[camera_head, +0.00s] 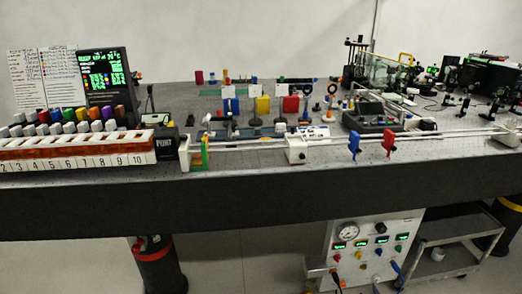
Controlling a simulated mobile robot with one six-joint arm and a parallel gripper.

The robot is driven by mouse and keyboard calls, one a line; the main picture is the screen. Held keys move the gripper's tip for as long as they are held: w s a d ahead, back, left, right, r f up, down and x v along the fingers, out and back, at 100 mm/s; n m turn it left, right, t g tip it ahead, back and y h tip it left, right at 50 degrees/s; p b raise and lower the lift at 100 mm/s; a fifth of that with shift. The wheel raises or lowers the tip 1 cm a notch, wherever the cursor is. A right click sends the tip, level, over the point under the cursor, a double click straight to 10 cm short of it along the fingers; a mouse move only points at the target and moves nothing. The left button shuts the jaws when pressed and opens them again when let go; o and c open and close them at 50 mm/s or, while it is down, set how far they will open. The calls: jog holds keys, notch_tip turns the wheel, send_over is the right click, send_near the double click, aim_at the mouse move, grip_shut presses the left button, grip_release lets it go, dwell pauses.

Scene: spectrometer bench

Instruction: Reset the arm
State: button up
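My arm and my gripper do not show in the head view, so I cannot see their pose or whether the gripper is open or shut. The long dark bench (240,205) spans the view, with its thick front edge towards me. No part of my arm shows above it.
A numbered white rack (85,160) stands at the left front, with several coloured-top items behind it and a dark display (107,75). A rail (340,138) carries blue (354,146) and red (387,144) clamps. Below are a gauge box (372,245) and a grey cart (450,245).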

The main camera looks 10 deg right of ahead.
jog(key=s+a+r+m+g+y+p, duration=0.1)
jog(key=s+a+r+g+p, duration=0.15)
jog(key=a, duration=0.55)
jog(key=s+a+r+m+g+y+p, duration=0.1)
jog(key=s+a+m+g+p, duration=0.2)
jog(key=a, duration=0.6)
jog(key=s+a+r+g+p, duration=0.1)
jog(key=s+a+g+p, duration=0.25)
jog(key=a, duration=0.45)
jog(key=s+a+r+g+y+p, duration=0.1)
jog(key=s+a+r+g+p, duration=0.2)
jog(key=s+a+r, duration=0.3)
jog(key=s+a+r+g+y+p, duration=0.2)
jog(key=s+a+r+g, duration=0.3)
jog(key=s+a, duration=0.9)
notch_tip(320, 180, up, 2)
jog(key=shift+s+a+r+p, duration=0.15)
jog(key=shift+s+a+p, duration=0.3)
jog(key=shift+p, duration=0.15)
